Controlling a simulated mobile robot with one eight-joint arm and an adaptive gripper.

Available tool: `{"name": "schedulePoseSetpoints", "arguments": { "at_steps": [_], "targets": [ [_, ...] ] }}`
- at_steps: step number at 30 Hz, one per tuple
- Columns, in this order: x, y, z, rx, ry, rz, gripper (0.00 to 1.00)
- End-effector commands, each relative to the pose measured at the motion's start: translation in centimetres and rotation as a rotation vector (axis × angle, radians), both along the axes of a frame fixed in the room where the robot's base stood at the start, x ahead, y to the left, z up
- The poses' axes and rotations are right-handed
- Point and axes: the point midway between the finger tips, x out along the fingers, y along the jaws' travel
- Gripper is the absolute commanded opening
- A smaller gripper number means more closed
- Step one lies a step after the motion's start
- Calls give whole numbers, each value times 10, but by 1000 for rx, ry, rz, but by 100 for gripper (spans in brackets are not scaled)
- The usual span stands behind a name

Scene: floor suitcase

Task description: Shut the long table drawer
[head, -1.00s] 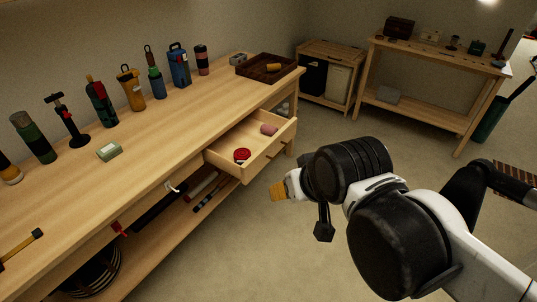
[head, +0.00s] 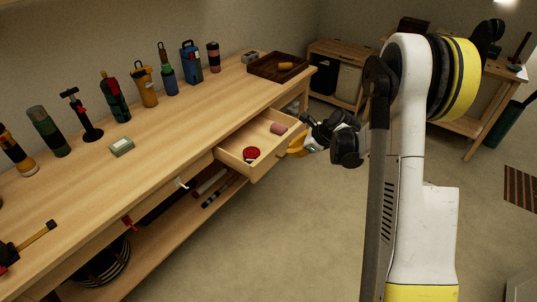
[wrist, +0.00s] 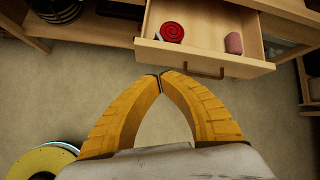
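The long table (head: 150,149) runs along the wall on the left. Its drawer (head: 237,159) is pulled out, with a red coil (head: 251,153) and a pink block (head: 278,128) inside. The drawer front (wrist: 190,58) with its dark handle (wrist: 205,72) also shows in the wrist view. My gripper (wrist: 160,80) has its yellow fingertips together, with nothing between them. The tips are close to the drawer front, left of the handle in the wrist view; I cannot tell whether they touch it. In the head view, my gripper (head: 291,152) is beside the drawer front.
Bottles and tools stand along the table's back, with a dark tray (head: 282,68) at its far end. A lower shelf (head: 187,212) holds rolls. A second table (head: 462,125) stands behind my arm. The floor before the drawer is clear.

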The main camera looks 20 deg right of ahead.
Motion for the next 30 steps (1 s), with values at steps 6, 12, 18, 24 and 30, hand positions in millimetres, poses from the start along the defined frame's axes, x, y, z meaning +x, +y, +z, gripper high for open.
{"name": "schedulePoseSetpoints", "arguments": {
  "at_steps": [6,12,18,24,30],
  "targets": [
    [13,-23,-63,211,77,-198,0],
    [17,-24,-82,259,97,-240,0],
    [35,-10,-106,258,96,-236,0],
    [60,8,-138,256,96,-236,0],
    [85,26,-150,256,96,-236,0]
  ]
}}
